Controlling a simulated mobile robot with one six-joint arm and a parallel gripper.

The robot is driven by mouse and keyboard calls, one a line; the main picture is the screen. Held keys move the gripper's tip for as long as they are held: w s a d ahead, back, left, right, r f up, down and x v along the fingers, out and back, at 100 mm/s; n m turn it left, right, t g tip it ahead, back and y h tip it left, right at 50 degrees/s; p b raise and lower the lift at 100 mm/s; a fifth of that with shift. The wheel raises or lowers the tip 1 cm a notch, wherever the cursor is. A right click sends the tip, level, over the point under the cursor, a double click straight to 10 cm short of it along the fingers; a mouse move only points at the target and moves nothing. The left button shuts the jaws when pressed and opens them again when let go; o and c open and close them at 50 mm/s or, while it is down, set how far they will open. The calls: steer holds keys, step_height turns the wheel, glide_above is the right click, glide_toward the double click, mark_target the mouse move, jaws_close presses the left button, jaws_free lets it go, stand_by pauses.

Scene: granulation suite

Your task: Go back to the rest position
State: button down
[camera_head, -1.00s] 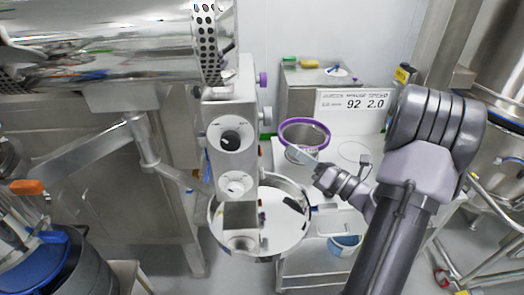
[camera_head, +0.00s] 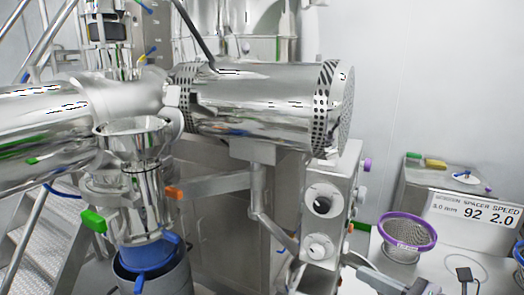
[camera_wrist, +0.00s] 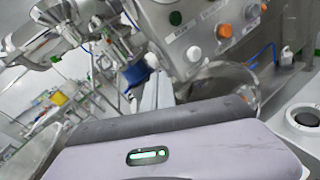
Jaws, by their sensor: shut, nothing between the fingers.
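A steel cylinder (camera_head: 265,105) with perforated ends spans the head view. A funnel (camera_head: 133,140) stands left, above a blue-topped drum (camera_head: 148,252). A purple-rimmed sieve (camera_head: 406,238) sits right, near a sign (camera_head: 474,211). The wrist view shows a knobbed panel (camera_wrist: 205,32) and steel bowl (camera_wrist: 228,82).

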steer(key=s+a+n+g, duration=0.4)
steer(key=a+n+g, duration=0.15)
steer(key=a, duration=0.25)
steer(key=s+a+n+g, duration=0.4)
steer(key=s+a+n, duration=0.1)
steer(key=a+n, duration=0.25)
steer(key=s+a+r+n+t+h, duration=0.1)
steer(key=s+n+t+h, duration=0.1)
steer(key=s+n+h, duration=0.6)
steer(key=n, duration=0.6)
steer(key=shift+s+r+h, duration=0.25)
steer(key=shift+r+h, duration=0.05)
steer(key=shift+r, duration=0.05)
